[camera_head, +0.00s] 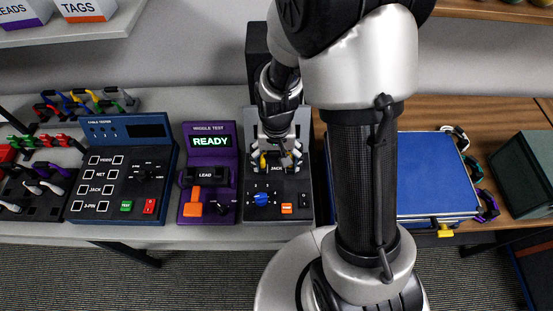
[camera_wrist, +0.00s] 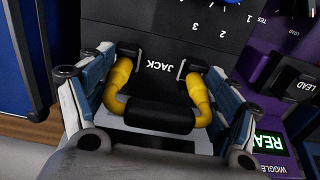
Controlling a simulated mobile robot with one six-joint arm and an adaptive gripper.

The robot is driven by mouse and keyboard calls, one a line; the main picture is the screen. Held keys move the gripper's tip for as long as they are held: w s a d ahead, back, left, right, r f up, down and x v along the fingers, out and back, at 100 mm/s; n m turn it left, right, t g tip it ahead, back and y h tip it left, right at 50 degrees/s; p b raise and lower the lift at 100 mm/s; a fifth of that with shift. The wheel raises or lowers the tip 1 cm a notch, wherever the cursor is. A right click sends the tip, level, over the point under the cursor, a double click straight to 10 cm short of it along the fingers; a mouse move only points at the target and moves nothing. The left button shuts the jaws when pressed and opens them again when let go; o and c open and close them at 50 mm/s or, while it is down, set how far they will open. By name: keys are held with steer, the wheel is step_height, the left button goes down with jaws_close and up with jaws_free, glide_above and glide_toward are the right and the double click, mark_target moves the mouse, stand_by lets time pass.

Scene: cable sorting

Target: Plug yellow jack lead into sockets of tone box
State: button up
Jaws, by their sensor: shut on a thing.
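The tone box is a dark grey unit (camera_head: 292,187) with a JACK label, a blue dial and an orange button, left of my arm in the head view. Its panel (camera_wrist: 145,18) fills the upper middle of the wrist view. The yellow jack lead (camera_wrist: 122,75) is a U shape with a black middle, and a bit of its yellow (camera_head: 263,161) shows in the head view. My gripper (camera_wrist: 160,95) is shut on the lead, one finger on each side. The lead's two ends meet dark socket blocks on either side of the JACK label. I cannot tell how deep they sit.
A purple wiggle tester (camera_head: 226,150) reading READY stands close left of the tone box. A blue cable tester (camera_head: 105,135) is further left, near racks of coloured leads. A blue case (camera_head: 425,170) lies on the wooden bench to the right.

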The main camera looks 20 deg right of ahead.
steer(key=shift+o, duration=0.4)
steer(key=shift+s+f, duration=0.25)
steer(key=shift+f, duration=0.1)
steer(key=shift+f, duration=0.1)
steer(key=shift+c, duration=0.4)
steer(key=shift+s+f+b, duration=0.1)
steer(key=shift+f+b, duration=0.2)
steer(key=shift+b, duration=0.15)
steer(key=c, duration=0.4)
steer(key=shift+o, duration=0.5)
steer(key=shift+f, duration=0.15)
steer(key=shift+c, duration=0.2)
steer(key=o, duration=1.2)
steer(key=shift+o, duration=1)
steer(key=shift+r, duration=0.2)
